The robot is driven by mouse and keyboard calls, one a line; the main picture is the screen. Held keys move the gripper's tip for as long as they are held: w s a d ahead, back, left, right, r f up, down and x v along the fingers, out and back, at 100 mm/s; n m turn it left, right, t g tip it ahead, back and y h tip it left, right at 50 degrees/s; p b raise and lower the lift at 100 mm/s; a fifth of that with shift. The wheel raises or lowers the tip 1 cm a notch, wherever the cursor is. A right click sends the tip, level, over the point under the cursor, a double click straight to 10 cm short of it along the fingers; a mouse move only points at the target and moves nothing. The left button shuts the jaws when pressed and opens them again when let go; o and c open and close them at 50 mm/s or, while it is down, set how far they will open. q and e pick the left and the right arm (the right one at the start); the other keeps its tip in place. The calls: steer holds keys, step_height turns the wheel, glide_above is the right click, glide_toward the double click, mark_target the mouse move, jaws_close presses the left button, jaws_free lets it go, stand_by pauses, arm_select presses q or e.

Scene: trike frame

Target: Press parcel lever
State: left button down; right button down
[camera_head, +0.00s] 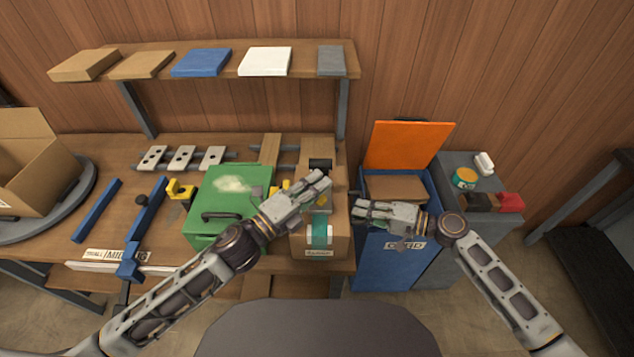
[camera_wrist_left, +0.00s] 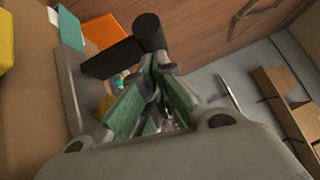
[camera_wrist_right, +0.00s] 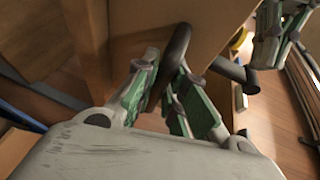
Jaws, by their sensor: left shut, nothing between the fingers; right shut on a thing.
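A black lever with a thick round end (camera_head: 320,165) stands at the brown parcel station at the table's right end. It also shows in the left wrist view (camera_wrist_left: 148,34), just beyond my left fingers. My left gripper (camera_head: 325,183) is shut and empty, close to the lever; I cannot tell whether they touch. My right gripper (camera_head: 358,207) is shut at the station's right side. In the right wrist view its fingers (camera_wrist_right: 160,95) close on a dark rounded bar (camera_wrist_right: 177,55). The brown box (camera_head: 300,243) has a teal band (camera_head: 319,230) on its front.
A green case (camera_head: 205,190) stands left of the box. A blue bin (camera_head: 372,262) with a raised orange lid (camera_head: 405,143) stands on the right. A grey cabinet (camera_head: 462,160) holds small items. A shelf (camera_head: 225,62) runs above the table.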

mark_target(316, 166)
arm_select(q)
steer(key=shift+w+r+n, duration=0.25)
steer(key=shift+n, duration=0.05)
stand_by(0.7)
steer(key=shift+w+r+g+y, duration=0.1)
steer(key=shift+w+g+y, duration=0.15)
steer(key=shift+g+y, duration=0.05)
steer(key=shift+w+n, duration=0.2)
steer(key=shift+n, duration=0.1)
steer(key=shift+w+r, duration=0.25)
steer(key=shift+w, duration=0.4)
steer(key=shift+w+r, duration=0.2)
steer(key=shift+w, duration=1.3)
steer(key=shift+s, duration=0.1)
steer(key=s+a+r, duration=0.4)
steer(key=s+a, duration=0.3)
steer(key=s, duration=0.2)
steer(key=shift+s, duration=0.4)
